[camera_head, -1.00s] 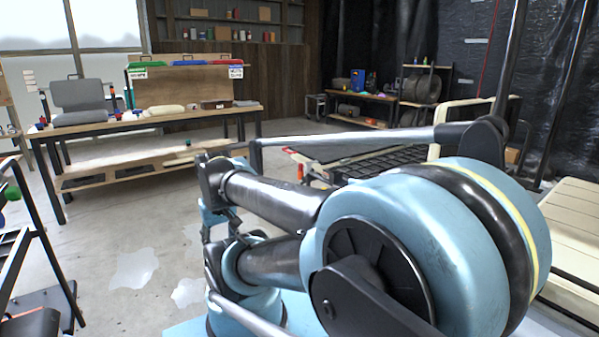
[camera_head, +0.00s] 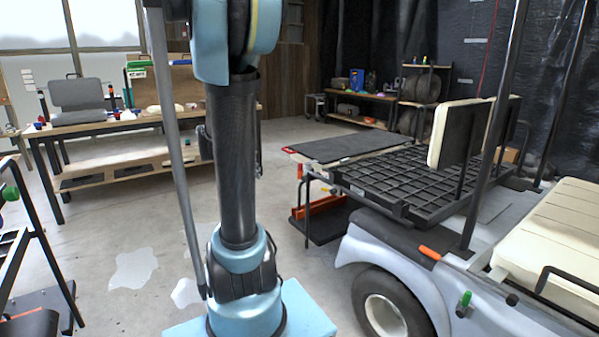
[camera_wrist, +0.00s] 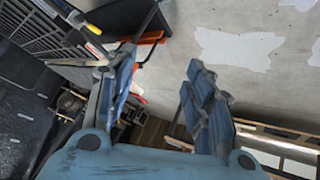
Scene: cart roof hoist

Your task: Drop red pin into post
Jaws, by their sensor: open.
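My gripper (camera_wrist: 162,60) is open in the wrist view, with its two blue-grey fingers spread and bare floor showing between them. In the head view my arm rises out of the top of the picture, so the gripper is not seen there. A dark upright post (camera_head: 487,150) stands on the cart at right. An orange-red, pin-like piece (camera_head: 430,253) lies on the cart's side near the post's foot; I cannot tell if it is the red pin. A small red piece (camera_wrist: 138,98) shows beside the left finger in the wrist view, too small to identify.
The cart has a black grid bed (camera_head: 410,185), cream seats (camera_head: 560,225) and a green-handled piece (camera_head: 464,303) on its side. An orange bar (camera_head: 318,208) lies low behind it. A workbench (camera_head: 150,122) stands at back left.

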